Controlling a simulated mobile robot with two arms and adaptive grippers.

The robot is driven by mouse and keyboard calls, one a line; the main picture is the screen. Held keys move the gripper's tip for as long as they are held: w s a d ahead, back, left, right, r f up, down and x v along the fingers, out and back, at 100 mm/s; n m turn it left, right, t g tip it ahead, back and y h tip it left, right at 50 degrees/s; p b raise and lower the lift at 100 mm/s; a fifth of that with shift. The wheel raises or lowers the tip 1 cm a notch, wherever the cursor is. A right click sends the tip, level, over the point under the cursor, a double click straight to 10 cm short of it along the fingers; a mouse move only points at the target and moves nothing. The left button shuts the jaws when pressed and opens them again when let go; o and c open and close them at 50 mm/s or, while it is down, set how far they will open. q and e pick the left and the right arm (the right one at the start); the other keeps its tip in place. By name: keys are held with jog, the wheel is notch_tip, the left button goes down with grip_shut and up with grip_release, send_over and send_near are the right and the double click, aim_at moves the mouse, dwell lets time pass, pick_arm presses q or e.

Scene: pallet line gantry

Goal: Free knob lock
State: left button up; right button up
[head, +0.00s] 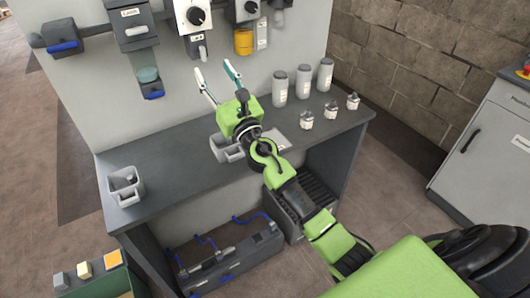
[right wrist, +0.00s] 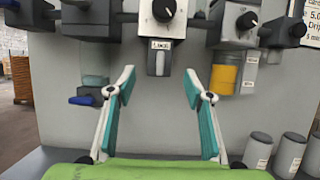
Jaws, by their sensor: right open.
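A white box with a round black knob (head: 196,16) is on the wall panel; the knob shows at the top middle of the right wrist view (right wrist: 163,10). Below it hangs a small grey lock piece (right wrist: 159,65) with a labelled plate above it; it also shows in the head view (head: 199,52). A second black knob (right wrist: 247,20) is on a grey unit to the right. My right gripper (head: 217,74) is open and empty in front of the panel. In the right wrist view the lock piece appears between its spread fingers (right wrist: 163,82), beyond them. My left gripper is not visible.
A yellow cup (head: 243,42) hangs right of the lock piece. A dispenser with a blue lever (head: 153,94) is on the left. Grey canisters (head: 303,80) and small jars stand on the bench (head: 170,165) at right; a grey container (head: 125,186) stands at left.

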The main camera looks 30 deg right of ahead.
jog(key=s+d+f+m+g+h, duration=0.3)
jog(key=s+f+m, duration=0.3)
jog(key=f+m, duration=0.3)
jog(key=s+d+f+m+g+h, duration=0.3)
jog(key=s+f+m, duration=0.3)
jog(key=f+m, duration=0.4)
notch_tip(320, 180, down, 2)
jog(key=shift+s+d+f+g, duration=0.15)
jog(key=shift+s+d+g, duration=0.3)
jog(key=shift+d, duration=0.25)
